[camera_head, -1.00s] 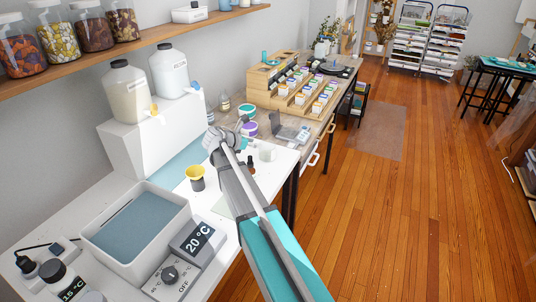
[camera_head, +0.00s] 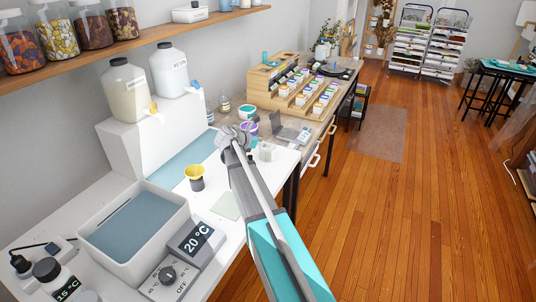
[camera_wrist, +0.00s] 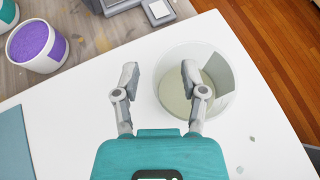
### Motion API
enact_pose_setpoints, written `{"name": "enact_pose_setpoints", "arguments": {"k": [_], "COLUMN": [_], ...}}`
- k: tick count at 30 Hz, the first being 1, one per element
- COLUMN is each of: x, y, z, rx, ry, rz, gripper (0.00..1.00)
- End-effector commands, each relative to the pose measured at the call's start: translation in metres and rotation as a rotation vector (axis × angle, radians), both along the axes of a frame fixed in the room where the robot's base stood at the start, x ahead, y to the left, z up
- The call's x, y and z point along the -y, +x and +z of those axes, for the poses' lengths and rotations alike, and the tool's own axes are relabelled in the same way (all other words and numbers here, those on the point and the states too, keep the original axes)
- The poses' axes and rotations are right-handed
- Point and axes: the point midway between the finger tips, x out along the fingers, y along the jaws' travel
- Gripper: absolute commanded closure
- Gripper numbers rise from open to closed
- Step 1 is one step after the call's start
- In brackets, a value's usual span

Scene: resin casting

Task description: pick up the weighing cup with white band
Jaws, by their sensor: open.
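The weighing cup (camera_wrist: 171,94) is a clear, round cup with a pale band or patch on its wall and a beige inside. It stands upright on the white table in the wrist view and appears small in the head view (camera_head: 265,152), just right of my arm. My gripper (camera_wrist: 160,78) is open and empty above the table. In the wrist view its right finger overlaps the cup and its left finger is left of it, over bare table. The gripper also shows in the head view (camera_head: 229,134). I cannot tell its exact height above the cup.
Purple (camera_wrist: 36,44) and green-lidded tubs stand to the left, with a grey device (camera_head: 291,134) behind. A yellow-topped dark cup (camera_head: 195,177) and a water bath (camera_head: 137,258) are nearer. The table's right edge is close to the cup.

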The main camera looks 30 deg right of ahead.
Motion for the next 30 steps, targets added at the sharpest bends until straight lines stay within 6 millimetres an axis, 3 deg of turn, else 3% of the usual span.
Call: {"name": "enact_pose_setpoints", "arguments": {"k": [7,16,30], "x": [0.0004,0.0008,0.0014], "y": [-0.0002,-0.0003,-0.0006], "z": [0.0000,0.0000,0.0000], "rx": [0.000,0.000,0.000], "ry": [0.000,0.000,0.000], "rz": [-0.001,-0.001,-0.002], "gripper": [0.45,0.99,1.00]}}
